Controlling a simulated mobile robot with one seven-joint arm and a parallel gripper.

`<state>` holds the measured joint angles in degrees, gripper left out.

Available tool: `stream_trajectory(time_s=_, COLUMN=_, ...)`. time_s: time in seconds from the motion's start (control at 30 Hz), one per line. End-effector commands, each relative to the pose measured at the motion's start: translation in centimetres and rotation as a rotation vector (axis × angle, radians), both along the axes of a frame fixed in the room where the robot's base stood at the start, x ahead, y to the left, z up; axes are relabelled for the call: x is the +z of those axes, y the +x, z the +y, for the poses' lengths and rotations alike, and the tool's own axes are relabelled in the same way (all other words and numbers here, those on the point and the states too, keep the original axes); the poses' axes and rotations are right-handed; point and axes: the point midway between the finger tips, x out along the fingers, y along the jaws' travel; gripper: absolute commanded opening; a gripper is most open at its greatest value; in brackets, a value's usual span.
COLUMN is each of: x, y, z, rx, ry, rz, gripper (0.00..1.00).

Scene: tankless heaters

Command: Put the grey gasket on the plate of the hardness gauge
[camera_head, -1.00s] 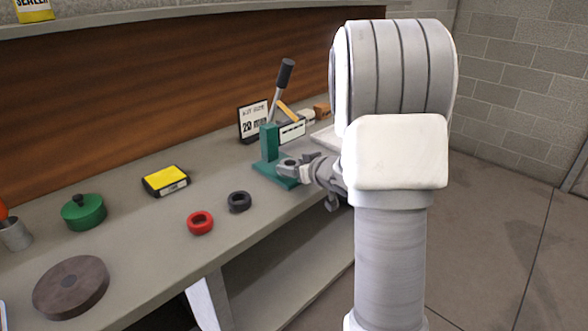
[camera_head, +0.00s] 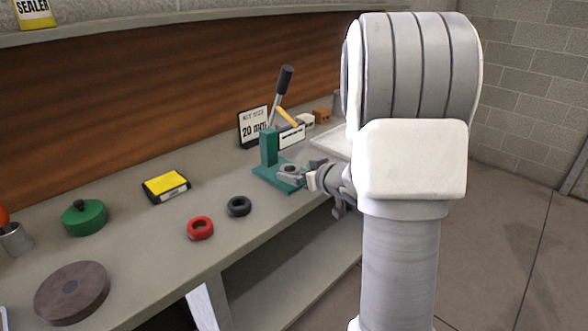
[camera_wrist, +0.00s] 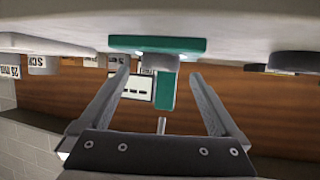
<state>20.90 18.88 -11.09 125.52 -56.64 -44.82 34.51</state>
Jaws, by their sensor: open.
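The hardness gauge is a green press (camera_head: 268,146) with a black-gripped lever and a flat green plate (camera_head: 263,172) at its foot. The grey gasket (camera_head: 290,172) lies flat on the plate, in front of the column. The wrist view is upside down; there the green plate (camera_wrist: 185,46) shows near the top, with the pale grey gasket (camera_wrist: 158,58) against it. My gripper (camera_head: 311,173) is open, just to the right of the gasket and apparently clear of it. In the wrist view, its fingers (camera_wrist: 158,78) are spread with nothing held between them.
A black ring (camera_head: 239,206) and a red ring (camera_head: 200,228) lie on the bench left of the gauge. A yellow-topped box (camera_head: 166,184), a green lidded pot (camera_head: 84,217) and a brown disc (camera_head: 72,292) stand further left. A sign (camera_head: 253,125) stands behind the gauge.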

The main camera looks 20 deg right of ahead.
Motion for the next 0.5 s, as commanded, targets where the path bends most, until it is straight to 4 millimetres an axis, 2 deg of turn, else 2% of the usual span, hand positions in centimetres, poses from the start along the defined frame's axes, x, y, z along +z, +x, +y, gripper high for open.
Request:
stream_trajectory(time_s=0.03, x=0.9, y=-1.2, z=-0.2, rx=-0.003, ry=0.000, rz=-0.002, gripper=0.98)
stream_trajectory(time_s=0.2, x=2.3, y=-4.6, z=-0.6, rx=-0.003, ry=-0.001, rz=-0.002, gripper=0.98)
stream_trajectory(time_s=0.33, x=3.1, y=-6.6, z=-0.8, rx=-0.002, ry=-0.001, rz=-0.002, gripper=0.98)
stream_trajectory(time_s=0.5, x=3.5, y=-8.1, z=-0.9, rx=-0.001, ry=0.000, rz=0.000, gripper=0.98)
